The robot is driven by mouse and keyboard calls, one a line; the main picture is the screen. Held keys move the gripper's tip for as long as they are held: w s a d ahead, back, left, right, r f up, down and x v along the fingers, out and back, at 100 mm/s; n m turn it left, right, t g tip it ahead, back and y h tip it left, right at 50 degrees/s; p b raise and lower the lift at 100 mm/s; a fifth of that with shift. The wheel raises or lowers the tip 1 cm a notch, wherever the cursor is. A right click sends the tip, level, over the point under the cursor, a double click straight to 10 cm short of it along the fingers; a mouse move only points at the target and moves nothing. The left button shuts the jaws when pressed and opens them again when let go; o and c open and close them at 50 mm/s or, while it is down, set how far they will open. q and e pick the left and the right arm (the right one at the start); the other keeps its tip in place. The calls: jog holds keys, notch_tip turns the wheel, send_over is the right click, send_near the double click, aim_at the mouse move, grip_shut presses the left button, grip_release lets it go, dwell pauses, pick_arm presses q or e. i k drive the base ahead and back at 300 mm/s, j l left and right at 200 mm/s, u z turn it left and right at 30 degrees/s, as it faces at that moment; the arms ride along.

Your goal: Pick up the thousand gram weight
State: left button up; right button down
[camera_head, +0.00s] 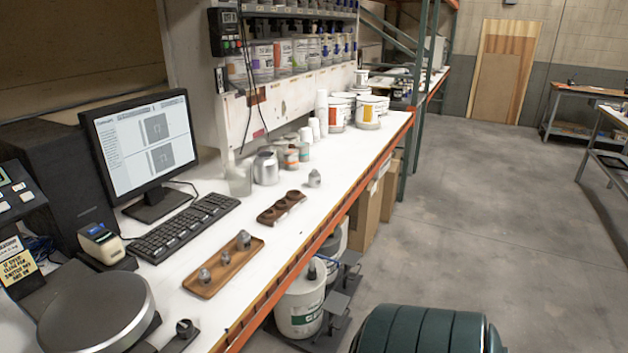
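Several small grey knobbed weights are in view, and no markings on them are readable, so I cannot tell which is the thousand gram one. Another grey weight (314,178) stands alone on the white bench, beyond a dark wooden block with round hollows (267,216). A dark knobbed piece (184,327) sits on a small board at the front. Neither of my grippers is in view.
A keyboard (183,228), monitor (142,143) and round grey plate (96,308) occupy the bench's left. Cups, cans and white tubs (336,112) stand farther back. The orange bench edge (291,272) borders buckets below. A dark green ribbed object (420,330) is at bottom right. Floor beyond is open.

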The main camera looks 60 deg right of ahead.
aim_at(314, 178)
jog(key=k+z, duration=0.15)
jog(key=z, duration=1.85)
jog(key=i+l+u, duration=0.1)
jog(key=i+l, duration=0.15)
jog(key=i+l+u, duration=0.1)
jog(key=i+l, duration=0.2)
jog(key=l, duration=0.2)
jog(key=i+l+u, duration=0.1)
jog(key=i+l, duration=0.15)
jog(key=i+l+u, duration=0.1)
jog(key=l, duration=0.45)
jog(key=i, duration=0.1)
